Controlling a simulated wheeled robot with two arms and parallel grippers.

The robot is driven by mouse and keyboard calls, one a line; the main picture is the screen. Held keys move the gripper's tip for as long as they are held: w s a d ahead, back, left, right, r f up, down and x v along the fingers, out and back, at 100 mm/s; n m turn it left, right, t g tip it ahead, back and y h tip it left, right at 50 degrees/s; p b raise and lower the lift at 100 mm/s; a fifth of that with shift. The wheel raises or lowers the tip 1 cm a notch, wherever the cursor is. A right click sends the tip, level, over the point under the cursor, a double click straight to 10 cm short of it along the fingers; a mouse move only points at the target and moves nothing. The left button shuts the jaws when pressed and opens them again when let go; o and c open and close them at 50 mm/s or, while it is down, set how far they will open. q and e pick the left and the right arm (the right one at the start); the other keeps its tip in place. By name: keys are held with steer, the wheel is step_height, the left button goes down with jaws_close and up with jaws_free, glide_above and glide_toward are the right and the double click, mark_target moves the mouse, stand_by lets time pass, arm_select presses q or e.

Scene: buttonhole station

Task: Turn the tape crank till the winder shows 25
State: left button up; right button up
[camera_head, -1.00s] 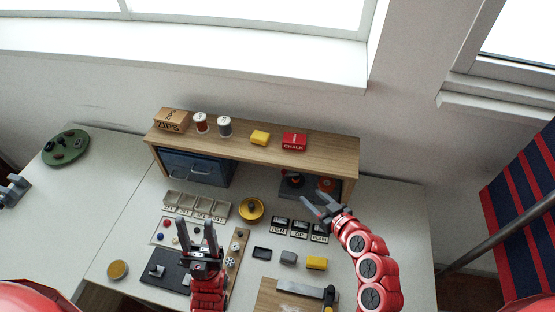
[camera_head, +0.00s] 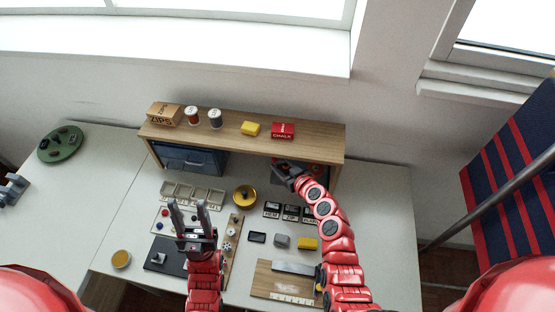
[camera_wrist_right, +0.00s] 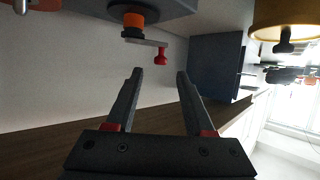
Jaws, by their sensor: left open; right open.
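The winder (camera_wrist_right: 125,8) is a dark unit under the wooden shelf, mostly hidden behind my right gripper in the head view. In the right wrist view its tape crank (camera_wrist_right: 148,43) has an orange hub, a grey arm and a red knob (camera_wrist_right: 160,56). My right gripper (camera_wrist_right: 160,78) is open, its fingertips pointing at the red knob. The knob lies just past the tips in the picture, and I see no contact. In the head view this gripper (camera_head: 283,170) is at the shelf's front opening. No winder number is readable. My left gripper (camera_head: 188,205) is open and empty above the table.
The wooden shelf (camera_head: 245,140) overhangs the right gripper, with a blue drawer unit (camera_head: 190,160) under its left part. The table's right side is clear.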

mark_target(275, 159)
steer(key=shift+x, duration=1.85)
steer(key=shift+f, duration=0.1)
jaws_close()
